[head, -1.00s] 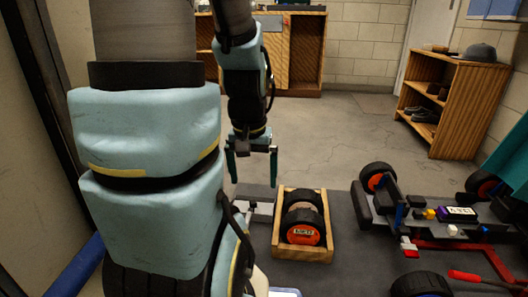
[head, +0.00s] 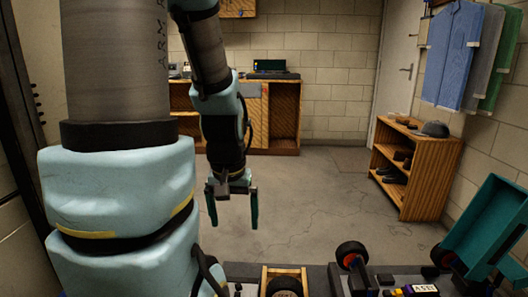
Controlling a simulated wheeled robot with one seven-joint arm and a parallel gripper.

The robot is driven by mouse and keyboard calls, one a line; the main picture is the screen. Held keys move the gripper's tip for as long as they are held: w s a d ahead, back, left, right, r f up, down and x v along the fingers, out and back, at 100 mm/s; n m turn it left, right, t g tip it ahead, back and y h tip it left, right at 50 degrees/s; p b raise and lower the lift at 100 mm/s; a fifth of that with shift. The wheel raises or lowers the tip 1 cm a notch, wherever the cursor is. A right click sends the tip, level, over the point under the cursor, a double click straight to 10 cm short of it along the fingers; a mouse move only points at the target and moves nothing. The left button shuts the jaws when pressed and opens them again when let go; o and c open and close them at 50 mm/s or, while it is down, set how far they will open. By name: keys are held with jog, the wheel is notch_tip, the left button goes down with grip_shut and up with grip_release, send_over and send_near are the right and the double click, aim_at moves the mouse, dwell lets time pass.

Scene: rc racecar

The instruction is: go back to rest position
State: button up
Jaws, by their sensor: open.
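My gripper (head: 232,207) hangs at the end of my arm, left of the middle in the head view. Its two green fingers point down and stand apart, with nothing between them. It is in the air, seen against the bare floor beyond the work table (head: 318,283). A wooden box (head: 283,270) holding black wheels sits on the table at the bottom edge, partly cut off. The racecar chassis (head: 372,284) is at the bottom right, with a black wheel (head: 351,255) showing and most of it out of view.
A wooden shelf (head: 425,175) with shoes and a cap is by the right wall, below hanging clothes (head: 455,55). A wooden cabinet (head: 283,115) stands at the back. The floor (head: 315,195) between is clear.

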notch_tip(320, 180, up, 20)
jog(key=p, duration=1.7)
jog(key=shift+f, duration=0.25)
jog(key=shift+f, duration=0.15)
